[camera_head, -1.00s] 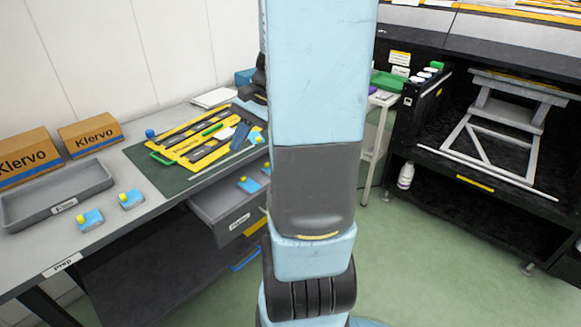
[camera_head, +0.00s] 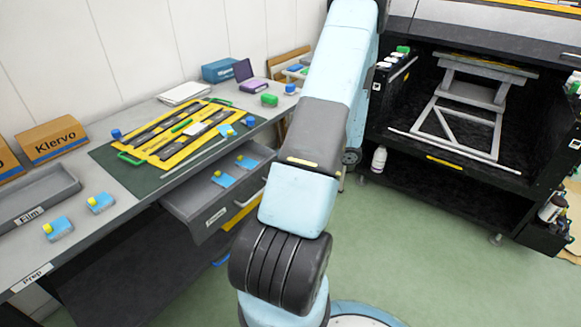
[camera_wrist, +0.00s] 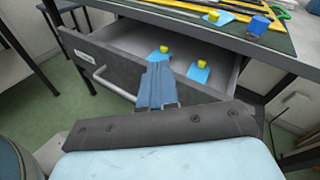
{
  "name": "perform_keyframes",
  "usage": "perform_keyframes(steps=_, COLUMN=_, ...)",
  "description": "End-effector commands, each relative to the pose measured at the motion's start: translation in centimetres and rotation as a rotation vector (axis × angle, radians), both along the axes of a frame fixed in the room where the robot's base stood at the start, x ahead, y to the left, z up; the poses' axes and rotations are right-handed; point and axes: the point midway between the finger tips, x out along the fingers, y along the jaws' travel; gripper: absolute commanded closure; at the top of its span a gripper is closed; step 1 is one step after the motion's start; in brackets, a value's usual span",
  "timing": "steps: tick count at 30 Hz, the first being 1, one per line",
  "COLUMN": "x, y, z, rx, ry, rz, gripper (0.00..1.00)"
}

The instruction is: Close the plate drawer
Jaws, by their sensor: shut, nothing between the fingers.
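The plate drawer (camera_head: 195,228) stands pulled out from under the bench, with a grey front and a pale label. In the wrist view, its front panel (camera_wrist: 78,58) and silver bar handle (camera_wrist: 112,88) show. Inside lie two blue pieces with yellow caps (camera_wrist: 158,56) (camera_wrist: 199,71). My gripper (camera_wrist: 157,68) is shut and empty, its blue fingers pointing at the drawer. They overlap the drawer's front edge in the picture, right of the handle; I cannot tell whether they touch it. In the head view my gripper does not show.
A black machine (camera_head: 450,180) stands at right. Green floor (camera_head: 420,270) between is clear.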

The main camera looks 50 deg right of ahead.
Motion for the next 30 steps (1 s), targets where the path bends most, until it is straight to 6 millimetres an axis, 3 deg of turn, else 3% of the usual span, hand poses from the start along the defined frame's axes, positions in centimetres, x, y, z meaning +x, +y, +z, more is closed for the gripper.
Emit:
perform_keyframes(steps=6, x=-4.5, y=-5.2, z=-6.1, rx=0.160, ry=-0.037, rz=-0.275, gripper=1.00)
perform_keyframes(steps=12, x=-8.0, y=-8.0, z=-10.2, rx=0.253, ry=-0.068, rz=-0.459, gripper=1.00)
perform_keyframes(steps=16, x=-9.2, y=-8.8, z=-11.5, rx=0.280, ry=-0.079, rz=-0.520, gripper=1.00)
perform_keyframes(steps=22, x=-8.8, y=-9.0, z=-12.0, rx=0.290, ry=-0.083, rz=-0.542, gripper=1.00)
perform_keyframes(steps=30, x=-4.7, y=-8.6, z=-12.0, rx=0.290, ry=-0.083, rz=-0.539, gripper=1.00)
